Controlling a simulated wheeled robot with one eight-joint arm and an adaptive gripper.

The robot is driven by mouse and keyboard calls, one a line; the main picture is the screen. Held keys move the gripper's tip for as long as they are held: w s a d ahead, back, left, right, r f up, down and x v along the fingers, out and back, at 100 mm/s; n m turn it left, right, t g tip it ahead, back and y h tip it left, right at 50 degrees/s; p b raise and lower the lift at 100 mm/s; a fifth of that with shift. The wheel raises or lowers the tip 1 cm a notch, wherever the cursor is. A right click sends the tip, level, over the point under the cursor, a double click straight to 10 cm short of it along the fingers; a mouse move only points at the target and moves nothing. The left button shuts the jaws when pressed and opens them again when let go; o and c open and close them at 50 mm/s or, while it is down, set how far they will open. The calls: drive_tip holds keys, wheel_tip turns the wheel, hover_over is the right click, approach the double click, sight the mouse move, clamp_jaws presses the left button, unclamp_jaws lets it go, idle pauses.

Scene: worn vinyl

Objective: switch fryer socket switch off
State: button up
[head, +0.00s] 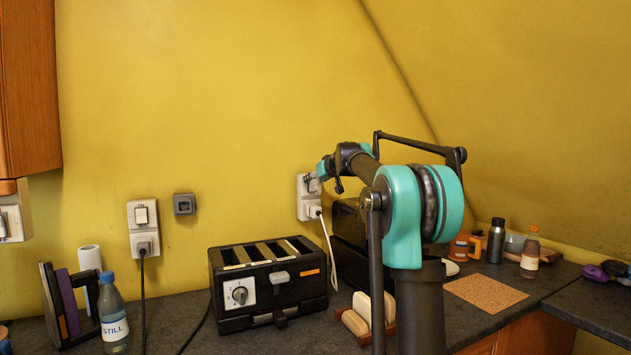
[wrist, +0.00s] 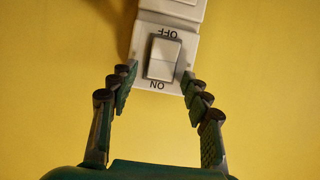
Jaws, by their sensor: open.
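A white wall socket (head: 308,210) with a rocker switch on top and a white plug below is on the yellow wall, mid-picture in the head view. My gripper (head: 313,178) is at its upper part, partly hidden by my arm. In the wrist view the rocker switch (wrist: 164,58) appears upside down, with OFF at its top and ON at its bottom. My gripper (wrist: 157,76) is open, with one fingertip on each side of the switch plate and nothing held. I cannot tell which way the rocker is pressed, or whether the fingertips touch the plate.
Another switched socket (head: 143,228) with a black plug and a small grey socket (head: 184,204) are to the left. A black toaster (head: 268,283) stands below on the dark counter. A black appliance (head: 348,238) is partly behind my arm. A water bottle (head: 112,315) is at left.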

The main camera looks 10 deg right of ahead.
clamp_jaws()
drive_tip(key=shift+s+f+t+y, duration=0.2)
drive_tip(key=shift+f+t+y, duration=0.1)
drive_tip(key=shift+t, duration=0.65)
drive_tip(key=shift+s+f+t+y, duration=0.15)
drive_tip(key=shift+f+t+y, duration=0.15)
drive_tip(key=shift+t, duration=0.65)
drive_tip(key=shift+d, duration=0.1)
unclamp_jaws()
drive_tip(key=shift+s, duration=0.15)
drive_tip(key=v, duration=1.1)
drive_tip(key=shift+s+d, duration=0.15)
drive_tip(key=shift+s, duration=0.25)
